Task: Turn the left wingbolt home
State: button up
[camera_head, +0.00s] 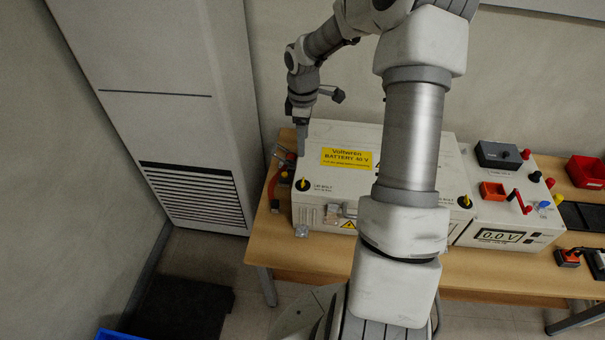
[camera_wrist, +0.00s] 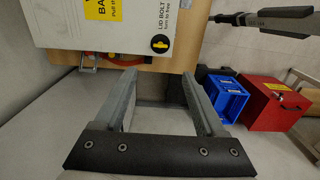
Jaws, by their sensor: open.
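The white battery box (camera_head: 335,187) stands on the wooden table, with a yellow label on its top. The left wingbolt (camera_head: 303,184), yellow on a black round base, is at the box's left front corner beside the words LID BOLT. It also shows in the wrist view (camera_wrist: 160,43), beyond the fingertips. A like right wingbolt (camera_head: 464,201) is at the right front corner. My gripper (camera_head: 302,152) points down over the box's left side, above and behind the left wingbolt in the head view. Its fingers (camera_wrist: 158,76) are apart and empty, not touching the bolt.
Red parts (camera_head: 276,190) lie on the table left of the box. A white unit with a display (camera_head: 499,236) stands right of it. A tall white cabinet (camera_head: 165,100) is close on the left. Blue (camera_wrist: 224,97) and red (camera_wrist: 270,103) boxes show in the wrist view.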

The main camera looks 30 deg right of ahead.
aim_at(303, 181)
notch_tip(303, 181, down, 16)
jog(key=shift+r, duration=0.15)
dwell(0.3)
grip_shut()
